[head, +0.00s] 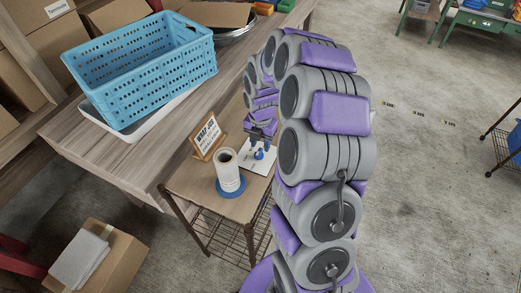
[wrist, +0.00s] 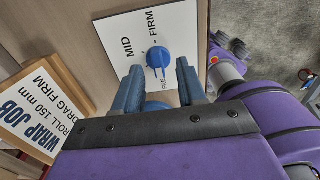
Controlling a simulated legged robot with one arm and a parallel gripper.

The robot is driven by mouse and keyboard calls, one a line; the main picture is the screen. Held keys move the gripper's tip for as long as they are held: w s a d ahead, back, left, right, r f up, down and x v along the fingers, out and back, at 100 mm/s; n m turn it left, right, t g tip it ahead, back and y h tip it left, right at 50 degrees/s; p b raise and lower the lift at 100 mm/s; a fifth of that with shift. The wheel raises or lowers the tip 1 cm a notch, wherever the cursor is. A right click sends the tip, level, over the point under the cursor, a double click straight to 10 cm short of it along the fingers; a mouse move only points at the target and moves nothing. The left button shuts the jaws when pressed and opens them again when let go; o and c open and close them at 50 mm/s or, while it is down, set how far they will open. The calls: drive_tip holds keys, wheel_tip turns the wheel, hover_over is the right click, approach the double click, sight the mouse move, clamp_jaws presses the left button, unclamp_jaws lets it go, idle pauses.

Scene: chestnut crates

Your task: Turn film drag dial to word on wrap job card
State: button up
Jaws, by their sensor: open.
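The blue film drag dial (wrist: 157,57) sits on a white plate (wrist: 185,25) marked MID, FIRM and a partly hidden word starting FRE. Its narrow end seems to face the FRE word, though the picture is small. My gripper (wrist: 157,70) is open, its two fingers apart on either side of the dial; I cannot tell whether they touch it. In the head view my gripper (head: 262,134) is over the dial (head: 259,154). The wrap job card (wrist: 30,108) reads ROLL 150 mm, DRAG FIRM; it also stands in the head view (head: 208,138).
A white film roll (head: 228,172) stands on a blue base at the front of the small wood-topped cart (head: 190,185), near the card and dial plate. A blue crate (head: 140,70) sits on the bench to the left. A cardboard box (head: 120,262) is on the floor.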

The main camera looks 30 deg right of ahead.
sight(259, 151)
drive_tip(key=shift+a+f, duration=0.35)
drive_tip(key=shift+f, duration=0.45)
drive_tip(key=shift+a+f, duration=0.3)
drive_tip(key=shift+f, duration=0.5)
drive_tip(key=shift+d, duration=0.45)
drive_tip(key=shift+c, duration=1.3)
drive_tip(key=shift+a, duration=0.2)
clamp_jaws()
